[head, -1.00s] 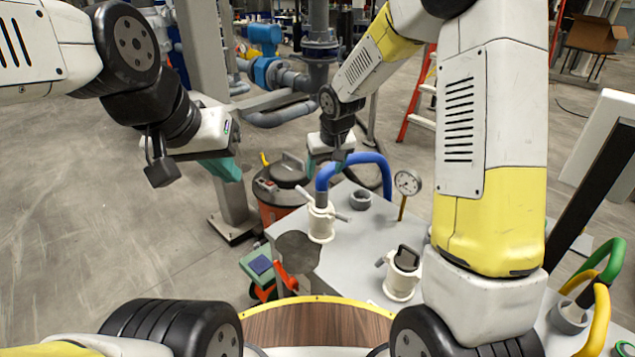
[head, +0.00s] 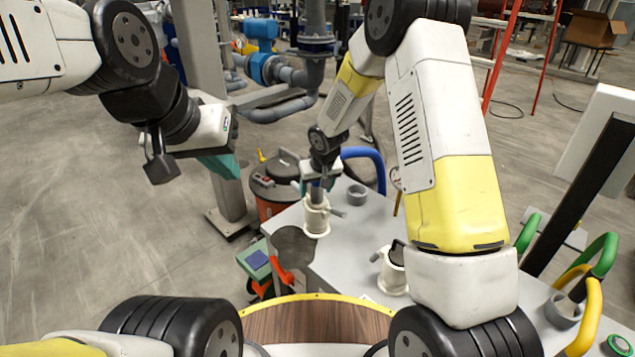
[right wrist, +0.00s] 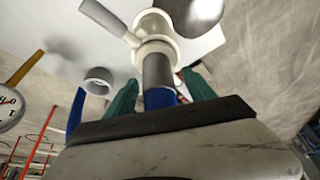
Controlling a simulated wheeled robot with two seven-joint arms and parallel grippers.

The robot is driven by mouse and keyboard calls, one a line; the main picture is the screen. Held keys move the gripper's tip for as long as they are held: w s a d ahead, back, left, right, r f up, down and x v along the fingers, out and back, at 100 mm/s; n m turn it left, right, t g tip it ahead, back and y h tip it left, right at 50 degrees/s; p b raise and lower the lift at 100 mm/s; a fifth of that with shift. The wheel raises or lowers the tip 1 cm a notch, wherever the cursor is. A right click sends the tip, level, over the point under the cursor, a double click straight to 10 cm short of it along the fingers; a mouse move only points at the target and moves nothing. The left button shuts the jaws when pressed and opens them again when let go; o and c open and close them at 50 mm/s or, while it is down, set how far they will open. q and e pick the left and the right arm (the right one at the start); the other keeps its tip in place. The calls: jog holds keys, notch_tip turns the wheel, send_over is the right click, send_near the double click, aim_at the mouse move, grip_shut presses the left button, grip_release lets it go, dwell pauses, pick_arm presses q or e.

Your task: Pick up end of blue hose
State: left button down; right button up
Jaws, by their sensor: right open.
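The blue hose (head: 368,155) arches over the grey table, partly hidden by my right arm in the head view. Its blue end with a grey sleeve (right wrist: 158,72) meets a white coupling with lever arms (right wrist: 153,30); the coupling also shows in the head view (head: 316,220). My right gripper (right wrist: 161,93) is open, with its green fingers on either side of the hose end just above the coupling. It is above the coupling in the head view (head: 318,184). My left gripper (head: 222,167) hangs at the left, away from the hose; its finger gap is unclear.
The grey table (head: 345,250) holds a grey ring (head: 357,194) and a second white coupling (head: 393,273) with a black plug. A gauge is mostly hidden by my right arm. Green and yellow hoses (head: 592,310) are at the right.

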grip_shut()
jog(key=shift+r, duration=0.1)
